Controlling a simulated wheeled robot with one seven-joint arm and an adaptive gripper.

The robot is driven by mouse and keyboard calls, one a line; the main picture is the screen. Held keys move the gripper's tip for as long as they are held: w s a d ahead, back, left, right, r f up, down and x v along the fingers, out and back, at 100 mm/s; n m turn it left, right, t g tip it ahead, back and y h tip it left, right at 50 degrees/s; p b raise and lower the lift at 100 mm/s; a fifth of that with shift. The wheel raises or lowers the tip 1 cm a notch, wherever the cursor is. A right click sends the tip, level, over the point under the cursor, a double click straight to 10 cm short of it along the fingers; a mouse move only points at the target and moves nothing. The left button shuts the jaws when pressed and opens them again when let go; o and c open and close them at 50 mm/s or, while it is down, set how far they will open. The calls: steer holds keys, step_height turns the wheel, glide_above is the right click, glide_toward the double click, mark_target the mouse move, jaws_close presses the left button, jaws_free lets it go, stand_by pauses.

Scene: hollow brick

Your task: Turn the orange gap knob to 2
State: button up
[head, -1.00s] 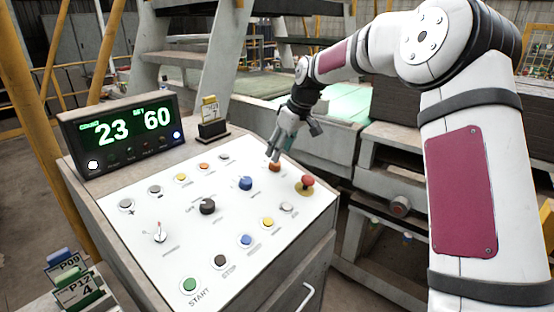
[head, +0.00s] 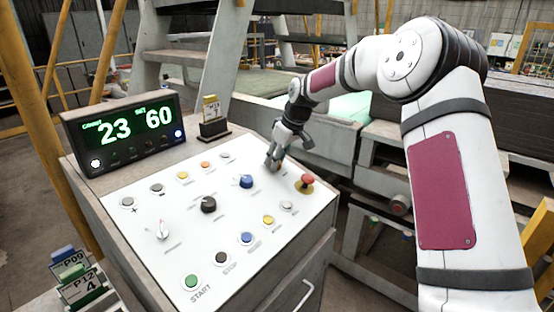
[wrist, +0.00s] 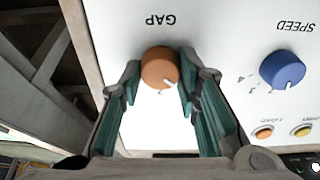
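The orange gap knob (wrist: 160,67) is in the upper middle of the wrist view, below the upside-down word GAP. Its white pointer mark is on the lower edge, close to a printed digit that looks like 2. My gripper (wrist: 159,72) has one teal-padded finger on each side of the knob. The fingers are spread, with a thin gap at the left one; I cannot tell whether the right one touches. In the head view my gripper (head: 272,168) is down at the panel's far right part and hides the knob.
The blue speed knob (wrist: 282,70) is right of the gap knob in the wrist view. A red mushroom button (head: 307,181) stands close to my gripper in the head view. A display (head: 122,133) reading 23 and 60 is at the back left of the panel.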

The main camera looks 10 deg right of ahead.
steer(key=shift+m, duration=0.3)
steer(key=m+b, duration=0.2)
steer(key=m, duration=0.2)
steer(key=shift+a+m+h, duration=0.1)
steer(key=shift+m+h, duration=0.2)
steer(key=shift+h, duration=0.1)
steer(key=m+b, duration=0.2)
steer(key=m, duration=0.2)
steer(key=shift+m, duration=0.3)
steer(key=o, duration=1.2)
steer(key=shift+c, duration=0.2)
steer(key=shift+r, duration=0.1)
